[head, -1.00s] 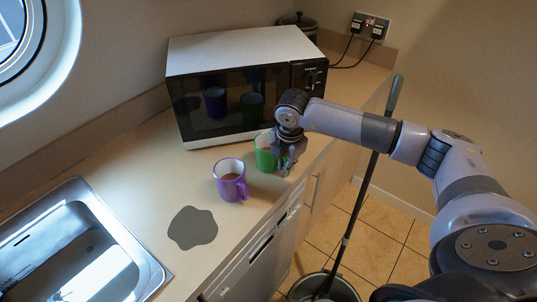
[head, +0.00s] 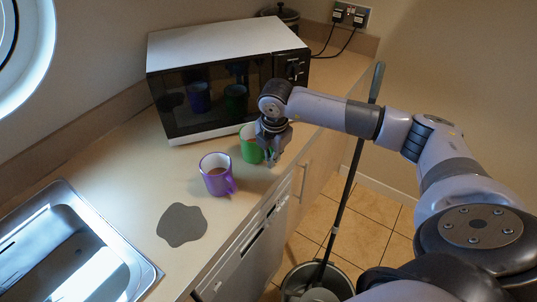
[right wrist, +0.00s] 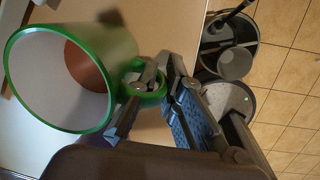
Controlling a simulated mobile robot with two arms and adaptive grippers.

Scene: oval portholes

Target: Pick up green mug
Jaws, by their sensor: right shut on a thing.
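The green mug (head: 250,144) stands on the counter in front of the microwave, partly hidden behind my right gripper in the head view. My right gripper (head: 273,158) is at the mug's right side. In the right wrist view the mug (right wrist: 72,78) fills the left, its green rim and pale inside facing the camera, with brown inside. There my right gripper (right wrist: 146,92) is shut on the mug's green handle. I cannot see a gap between mug and counter. My left gripper is not in view.
A purple mug (head: 216,174) stands close by, left of and nearer than the green one. The microwave (head: 215,98) is behind. A grey flat patch (head: 181,225) and a sink (head: 62,250) are at the left. A bucket (head: 318,283) with a mop stands on the floor.

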